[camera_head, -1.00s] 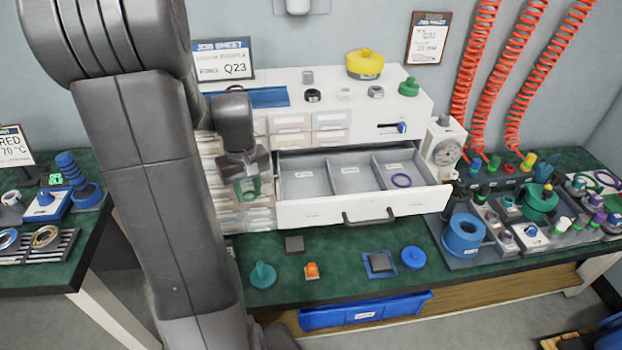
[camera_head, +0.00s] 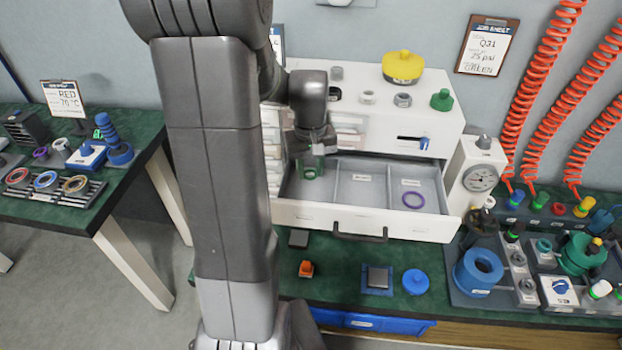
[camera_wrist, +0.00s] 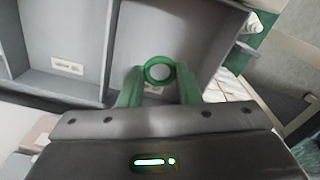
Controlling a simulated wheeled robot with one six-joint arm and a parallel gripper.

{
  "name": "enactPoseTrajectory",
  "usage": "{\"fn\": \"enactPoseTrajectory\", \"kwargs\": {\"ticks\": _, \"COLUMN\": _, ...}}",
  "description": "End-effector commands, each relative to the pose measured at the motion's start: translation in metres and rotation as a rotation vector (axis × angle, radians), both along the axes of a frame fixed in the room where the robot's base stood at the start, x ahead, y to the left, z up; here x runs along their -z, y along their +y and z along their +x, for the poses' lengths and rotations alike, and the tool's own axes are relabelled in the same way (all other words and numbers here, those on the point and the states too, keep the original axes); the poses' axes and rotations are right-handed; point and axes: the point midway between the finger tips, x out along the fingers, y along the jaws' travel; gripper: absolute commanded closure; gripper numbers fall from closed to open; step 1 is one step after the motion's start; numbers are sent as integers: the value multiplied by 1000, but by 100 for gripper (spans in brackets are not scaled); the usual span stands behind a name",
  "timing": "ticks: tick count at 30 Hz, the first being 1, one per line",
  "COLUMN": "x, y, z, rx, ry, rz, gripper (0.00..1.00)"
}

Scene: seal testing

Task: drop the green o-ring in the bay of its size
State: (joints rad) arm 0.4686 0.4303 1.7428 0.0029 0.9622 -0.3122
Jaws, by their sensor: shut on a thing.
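My gripper (camera_head: 311,160) is shut on the green o-ring (camera_head: 311,173) and holds it at the left bay of the open drawer (camera_head: 400,223). In the wrist view the o-ring (camera_wrist: 159,70) sits upright between the two green fingertips, its hole facing the camera. The drawer has three bays side by side: left (camera_head: 293,190), middle (camera_head: 362,192) and right (camera_head: 428,187). A purple ring (camera_head: 413,200) lies in the right bay. Small labels show in the bays but are too small to read. The o-ring's height above the bay floor is hard to tell.
The white cabinet top (camera_head: 440,125) carries a yellow-lidded pot (camera_head: 403,67), a green knobbed piece (camera_head: 441,100) and small rings. A dial gauge (camera_head: 480,178) stands right of the drawer. An orange part (camera_head: 306,268) and a blue disc (camera_head: 415,282) lie on the bench before it.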

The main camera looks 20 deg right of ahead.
Motion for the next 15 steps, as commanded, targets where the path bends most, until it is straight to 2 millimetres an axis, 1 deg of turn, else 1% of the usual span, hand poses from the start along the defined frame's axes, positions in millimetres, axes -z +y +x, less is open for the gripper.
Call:
{"fn": "enactPoseTrajectory", "kwargs": {"ticks": 3, "x": 16, "y": 1, "z": -1, "rx": 0, "ry": 5, "rz": 3, "gripper": 94}}
{"fn": "enactPoseTrajectory", "kwargs": {"ticks": 7, "x": 33, "y": 1, "z": -1, "rx": 0, "ry": 3, "rz": 1, "gripper": 94}}
{"fn": "enactPoseTrajectory", "kwargs": {"ticks": 10, "x": 38, "y": 1, "z": -1, "rx": 0, "ry": 2, "rz": 1, "gripper": 94}}
{"fn": "enactPoseTrajectory", "kwargs": {"ticks": 15, "x": 38, "y": 0, "z": 0, "rx": 0, "ry": 1, "rz": 0, "gripper": 94}}
